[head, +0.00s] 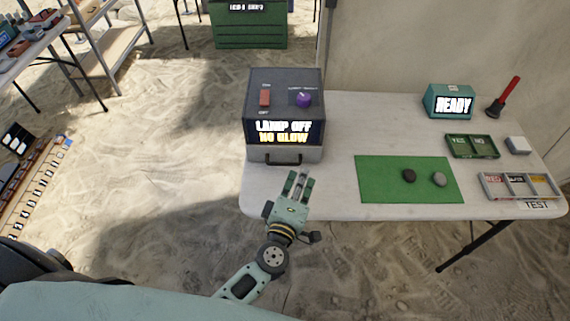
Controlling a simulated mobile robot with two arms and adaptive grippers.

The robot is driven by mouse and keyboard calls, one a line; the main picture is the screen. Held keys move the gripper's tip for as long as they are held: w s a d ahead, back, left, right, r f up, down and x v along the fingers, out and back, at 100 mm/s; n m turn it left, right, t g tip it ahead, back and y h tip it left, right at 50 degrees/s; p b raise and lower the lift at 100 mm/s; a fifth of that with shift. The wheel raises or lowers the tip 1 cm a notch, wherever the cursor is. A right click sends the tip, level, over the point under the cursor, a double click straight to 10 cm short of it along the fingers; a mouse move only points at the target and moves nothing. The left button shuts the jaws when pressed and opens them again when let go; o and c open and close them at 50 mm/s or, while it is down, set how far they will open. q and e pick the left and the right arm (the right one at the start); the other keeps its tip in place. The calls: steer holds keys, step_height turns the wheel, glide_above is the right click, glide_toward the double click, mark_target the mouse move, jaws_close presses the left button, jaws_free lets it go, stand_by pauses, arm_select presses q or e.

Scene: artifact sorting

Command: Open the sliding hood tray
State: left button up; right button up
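The hood (285,95) is a dark box on the left end of the white table, with a red switch, a purple knob and a display reading "LAMP OFF NO GLOW". Its sliding tray (256,154) is the light grey drawer front at the bottom, with a dark bar handle (284,161). The tray looks shut, flush with the box. My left gripper (300,178) is just in front of and slightly right of the handle, fingers pointing at the tray. Its fingers look apart with nothing between them. Whether a fingertip touches the handle is unclear. My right gripper is not in view.
A green mat (380,185) holds two stones, one dark (409,175) and one grey (440,179). Behind and right are a teal "READY" box (436,114), a green YES/NO tray (455,151), a sectioned tray (490,192), a white block (518,145) and a red-handled tool (508,92).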

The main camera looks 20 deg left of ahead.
mark_target(284, 163)
arm_select(q)
steer(key=a+f+n+y, duration=0.1)
steer(key=n, duration=0.1)
steer(key=a+f+n+g+y, duration=0.1)
steer(key=a+y, duration=0.1)
steer(key=a+f+n+g+y, duration=0.1)
steer(key=a+n, duration=0.1)
steer(key=shift+w+f+n, duration=0.1)
steer(key=shift+f+n, duration=0.05)
steer(key=shift+n, duration=0.15)
steer(key=x, duration=0.7)
steer(key=shift+w+a, duration=0.15)
steer(key=shift+w, duration=0.05)
steer(key=shift+c, duration=0.4)
steer(key=shift+f, duration=0.1)
jaws_close()
steer(key=shift+s, duration=0.1)
